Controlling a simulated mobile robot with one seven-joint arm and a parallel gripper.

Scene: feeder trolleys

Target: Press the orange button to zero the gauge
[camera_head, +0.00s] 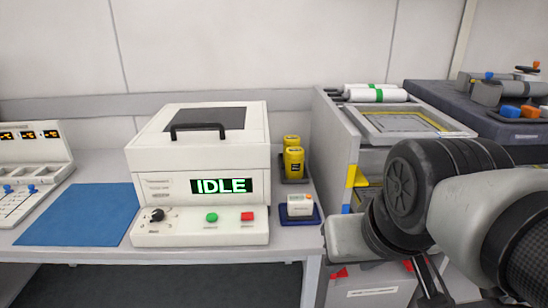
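A small white box (300,206) stands on a dark blue pad (287,220) to the right of the large white machine. A small orange spot (308,198) shows at its top right; it is too small to tell for sure that it is a button. My arm fills the lower right of the view, to the right of the box and apart from it. Dark narrow parts below the arm, probably my gripper (432,285), point down near the bottom edge. Whether its fingers are open or shut is not clear.
The white machine (200,150) reads IDLE and has a black knob, a green button and a red button. Yellow containers (293,163) stand behind the small box. A grey trolley wall (333,150) rises to its right. A blue mat (80,214) lies clear at left.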

